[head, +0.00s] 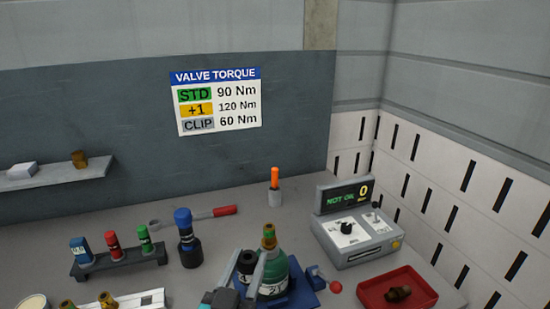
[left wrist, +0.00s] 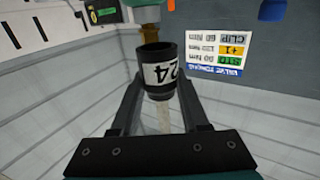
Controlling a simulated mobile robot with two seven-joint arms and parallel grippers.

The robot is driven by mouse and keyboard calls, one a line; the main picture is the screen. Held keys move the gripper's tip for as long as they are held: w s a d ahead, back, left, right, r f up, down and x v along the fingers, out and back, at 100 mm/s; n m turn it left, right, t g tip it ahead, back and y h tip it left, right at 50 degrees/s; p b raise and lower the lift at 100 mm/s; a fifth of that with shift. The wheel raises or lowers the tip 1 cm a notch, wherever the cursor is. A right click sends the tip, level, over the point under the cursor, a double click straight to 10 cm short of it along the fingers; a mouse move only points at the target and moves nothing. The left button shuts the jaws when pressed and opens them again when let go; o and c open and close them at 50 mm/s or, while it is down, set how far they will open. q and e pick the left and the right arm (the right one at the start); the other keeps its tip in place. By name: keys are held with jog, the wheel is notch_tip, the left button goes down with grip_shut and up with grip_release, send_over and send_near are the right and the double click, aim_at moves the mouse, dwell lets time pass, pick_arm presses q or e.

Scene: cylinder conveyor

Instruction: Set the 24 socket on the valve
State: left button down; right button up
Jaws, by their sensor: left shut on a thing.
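The 24 socket (left wrist: 161,72) is black with a white label reading 24 and sits between the fingers of my left gripper (left wrist: 160,85). In the head view my left gripper (head: 255,275) is shut on this dark socket (head: 245,262), just left of the green cylinder (head: 273,277). The brass valve (head: 269,237) stands on top of the cylinder. In the left wrist view, which is upside down, brass shows close behind the socket's wide end; whether they touch I cannot tell. My right gripper is not in view.
A rack (head: 120,264) with blue, red and green pieces stands left, near a black tool with a blue top (head: 187,235). A red-handled wrench (head: 200,216) lies behind. A red tray (head: 424,300) holds a brass piece.

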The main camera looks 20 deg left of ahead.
pick_arm(q)
notch_tip(320, 180, up, 10)
jog(key=p, duration=0.9)
send_over(269, 228)
jog(key=r, duration=0.1)
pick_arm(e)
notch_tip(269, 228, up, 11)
pick_arm(q)
jog(key=shift+y, duration=0.3)
notch_tip(269, 228, down, 5)
jog(key=b, duration=0.4)
jog(key=shift+r, duration=0.2)
jog(key=shift+f+b, duration=0.85)
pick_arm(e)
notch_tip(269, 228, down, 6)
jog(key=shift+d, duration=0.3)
pick_arm(q)
jog(key=shift+f+b, duration=1.9)
jog(key=shift+f, duration=0.45)
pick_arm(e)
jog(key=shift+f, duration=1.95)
pick_arm(q)
jog(key=shift+c, duration=1.6)
grip_release()
